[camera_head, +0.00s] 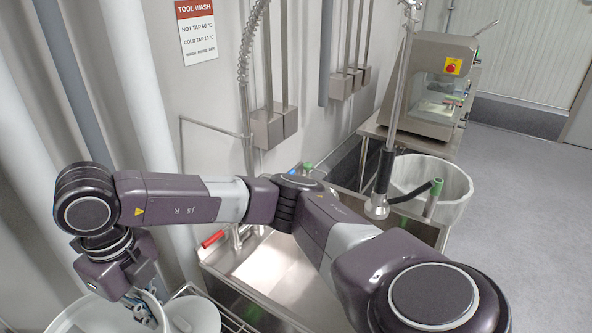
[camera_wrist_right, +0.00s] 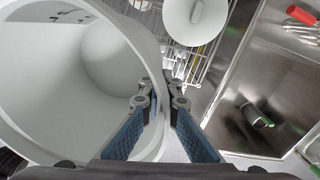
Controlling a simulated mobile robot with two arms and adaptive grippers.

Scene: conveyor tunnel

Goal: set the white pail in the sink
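The white pail (camera_head: 95,316) is at the bottom left of the head view, cut off by the frame edge. It fills the left of the right wrist view (camera_wrist_right: 115,60), where I look into its open top. My right gripper (camera_head: 143,305) is at the pail's rim. In the wrist view its blue-padded fingers (camera_wrist_right: 162,103) are close together on either side of the pail wall, and appear shut on it. Whether the pail is lifted is unclear. The steel sink (camera_head: 275,275) is right of the pail, partly hidden by my right arm; its basin shows in the wrist view (camera_wrist_right: 290,90). My left gripper is out of view.
A round white item (camera_wrist_right: 195,18) sits on a wire rack (camera_wrist_right: 185,62) between pail and sink. A spray hose (camera_head: 247,45) and a black-handled sprayer (camera_head: 383,180) hang by the sink. A pale bin (camera_head: 440,180) and a steel machine (camera_head: 428,85) stand beyond.

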